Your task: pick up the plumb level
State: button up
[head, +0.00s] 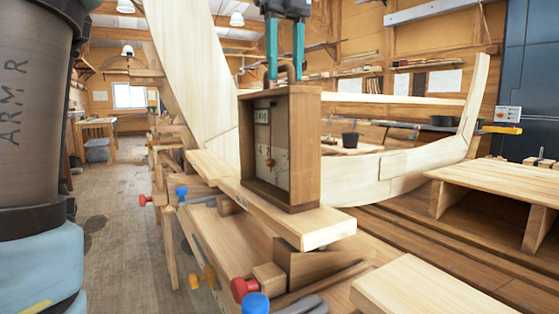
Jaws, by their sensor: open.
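The plumb level (264,147) appears to be the upright, open-fronted wooden box with a pale back panel, a small label and a red bob hanging inside. It stands on a light plank (320,229) near the middle of the head view. A brown handle (285,69) rises from its top. My gripper (285,76) points down over the box with its two teal fingers apart. The fingertips overlap the handle in the picture, just above the box top. I cannot tell whether they touch it or straddle it. Nothing is held.
Red, blue and orange clamp knobs (244,288) stick out below the plank. A pale board (425,290) lies at front right, with a low wooden platform (500,180) behind it. The boat hull (400,165) rises behind the box. Open floor (115,220) runs along the left.

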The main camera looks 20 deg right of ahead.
aim_at(273, 132)
notch_tip(273, 132, down, 8)
jog(key=shift+s+a, duration=0.15)
jog(key=shift+a, duration=0.15)
jog(key=shift+f, duration=0.1)
jog(key=shift+c, duration=0.2)
grip_shut()
dwell(1.3)
